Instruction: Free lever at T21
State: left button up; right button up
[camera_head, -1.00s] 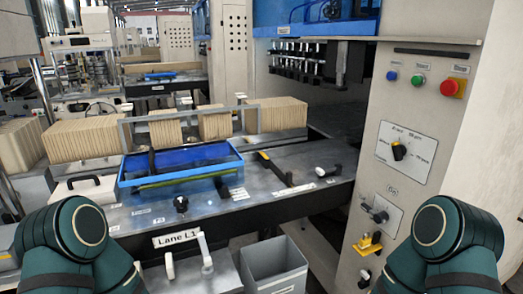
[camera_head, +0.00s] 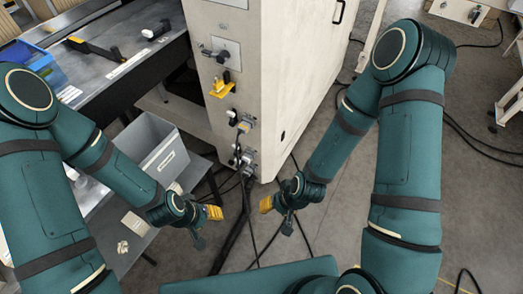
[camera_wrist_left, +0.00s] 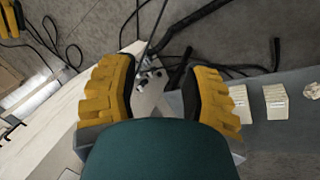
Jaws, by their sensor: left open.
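No T21 label is readable, so I cannot tell which lever is meant. On the cream cabinet's side, in the head view, a small dark-handled lever (camera_head: 214,53) sits on a plate, with a yellow bracket (camera_head: 222,86) below it. Lower down are two small grey fittings, an upper one (camera_head: 241,121) and a lower one (camera_head: 245,160). My left gripper (camera_head: 205,222) is open and apart from the cabinet, below and left of these fittings. In the left wrist view its yellow fingers (camera_wrist_left: 160,88) are spread. My right gripper (camera_head: 274,212) hangs to the right; its jaw state is unclear.
A low grey surface (camera_head: 135,262) with small pale pieces lies beneath my left arm. Dark cables run down from the cabinet across the floor. The floor at right is mostly open.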

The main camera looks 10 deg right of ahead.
aim_at(234, 146)
jog(key=i+l+z, duration=0.2)
jog(key=i, duration=0.25)
jog(key=i+l+z, duration=0.25)
jog(key=i, duration=0.2)
jog(key=i+j+z, duration=0.1)
jog(key=i, duration=0.3)
